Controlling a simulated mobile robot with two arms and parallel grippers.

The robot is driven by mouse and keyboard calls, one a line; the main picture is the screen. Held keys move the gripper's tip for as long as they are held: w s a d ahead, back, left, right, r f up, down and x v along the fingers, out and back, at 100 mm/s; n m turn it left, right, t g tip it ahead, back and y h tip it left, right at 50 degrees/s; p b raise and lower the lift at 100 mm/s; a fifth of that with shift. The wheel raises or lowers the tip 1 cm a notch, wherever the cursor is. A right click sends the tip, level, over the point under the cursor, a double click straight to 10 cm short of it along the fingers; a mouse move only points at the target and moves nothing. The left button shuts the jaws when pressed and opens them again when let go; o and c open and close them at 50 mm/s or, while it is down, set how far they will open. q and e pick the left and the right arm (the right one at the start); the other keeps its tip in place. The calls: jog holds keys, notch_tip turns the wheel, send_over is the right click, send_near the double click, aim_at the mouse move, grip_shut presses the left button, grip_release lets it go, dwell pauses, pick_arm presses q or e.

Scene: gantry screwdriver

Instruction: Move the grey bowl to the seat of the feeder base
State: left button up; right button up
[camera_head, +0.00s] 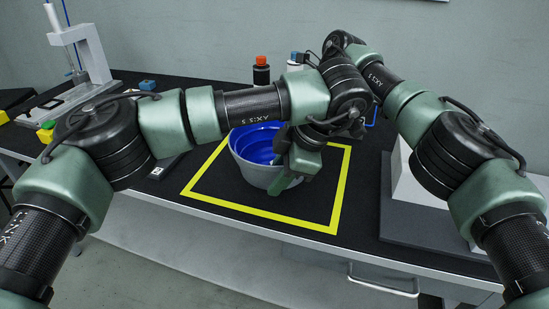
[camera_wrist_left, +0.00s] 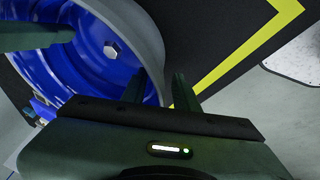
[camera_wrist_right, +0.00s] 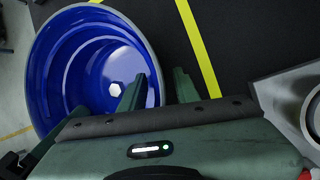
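The grey bowl (camera_head: 252,175), blue inside, stands upright on the black table within a yellow square outline. It also shows in the left wrist view (camera_wrist_left: 95,70) and the right wrist view (camera_wrist_right: 70,70), a pale hex shape at its bottom. My left gripper (camera_head: 281,163) is at the bowl's near right rim, one finger inside, one outside, with a gap between them. My right gripper (camera_wrist_right: 158,90) also straddles the rim with fingers apart; in the head view the arms hide it. A grey and white fixture (camera_head: 400,170), possibly the feeder base, stands at right; its round ring (camera_wrist_right: 312,110) shows in the right wrist view.
A dark bottle with an orange cap (camera_head: 261,72) and a white bottle (camera_head: 295,63) stand behind the bowl. A press-like stand (camera_head: 85,55) is at the back left. A small dark device (camera_head: 162,168) lies left of the yellow outline (camera_head: 335,200). A drawer handle (camera_head: 384,288) sticks out in front.

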pick_arm(q)
grip_shut()
pick_arm(e)
grip_shut()
pick_arm(q)
jog(key=shift+s+f, duration=0.1)
jog(key=shift+s, duration=0.1)
pick_arm(e)
jog(key=shift+w+d, duration=0.1)
jog(key=shift+d, duration=0.05)
dwell(0.8)
